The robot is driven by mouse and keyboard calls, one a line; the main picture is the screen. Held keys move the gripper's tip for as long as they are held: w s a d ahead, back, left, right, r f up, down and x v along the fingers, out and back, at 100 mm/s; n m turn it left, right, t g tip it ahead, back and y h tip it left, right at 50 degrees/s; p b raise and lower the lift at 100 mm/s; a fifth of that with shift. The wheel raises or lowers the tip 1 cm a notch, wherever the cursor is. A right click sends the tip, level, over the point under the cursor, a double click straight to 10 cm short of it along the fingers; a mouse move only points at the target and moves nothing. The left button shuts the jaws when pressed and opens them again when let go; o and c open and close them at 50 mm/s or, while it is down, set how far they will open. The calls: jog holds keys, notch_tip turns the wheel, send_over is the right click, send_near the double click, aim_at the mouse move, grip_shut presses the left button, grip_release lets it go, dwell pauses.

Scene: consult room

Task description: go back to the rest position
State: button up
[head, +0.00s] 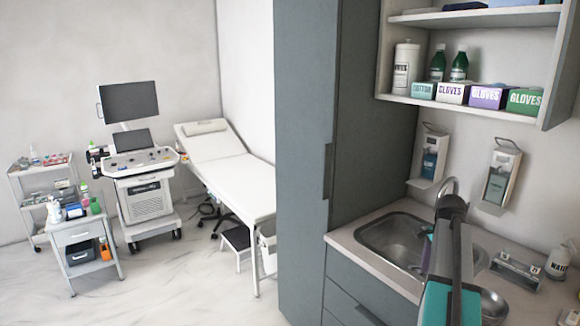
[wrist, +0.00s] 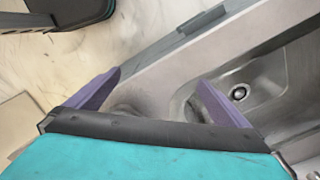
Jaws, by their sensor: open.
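My gripper (wrist: 159,78) shows in the wrist view with its two purple fingers wide apart and nothing between them. It is above the counter's front edge, beside the steel sink (wrist: 268,80), whose drain shows to the right of the fingers. In the head view my arm reaches over the counter at the lower right, in front of the sink (head: 374,238). A bit of purple shows beside the arm there, but the fingertips are mostly hidden.
A tall grey cabinet (head: 300,130) stands left of the sink. An exam couch (head: 222,178) and ultrasound cart (head: 146,198) stand farther left. Open floor lies at the lower left.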

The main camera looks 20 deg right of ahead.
jog(key=w+a+f+n, duration=0.35)
jog(key=a+f, duration=0.25)
jog(key=a, duration=0.2)
jog(key=w+a+f+n, duration=0.2)
jog(key=a+f+n, duration=0.25)
jog(key=a, duration=0.35)
jog(key=w+a+f+n, duration=0.3)
jog(key=a+f, duration=0.3)
jog(key=a, duration=0.2)
jog(key=s+a+f+n, duration=0.3)
jog(key=a+f+n, duration=0.3)
jog(key=a, duration=0.6)
jog(key=s+a+f+n, duration=0.3)
jog(key=a+f+n, duration=0.3)
jog(key=a, duration=0.5)
jog(key=s+f+g+b, duration=0.3)
jog(key=s+f+g, duration=0.2)
jog(key=s+f, duration=1.7)
jog(key=s, duration=0.4)
jog(key=shift+a+m+g, duration=0.2)
jog(key=shift+m+g, duration=0.1)
jog(key=shift+g, duration=0.1)
jog(key=shift+w, duration=0.1)
jog(key=shift+c, duration=0.3)
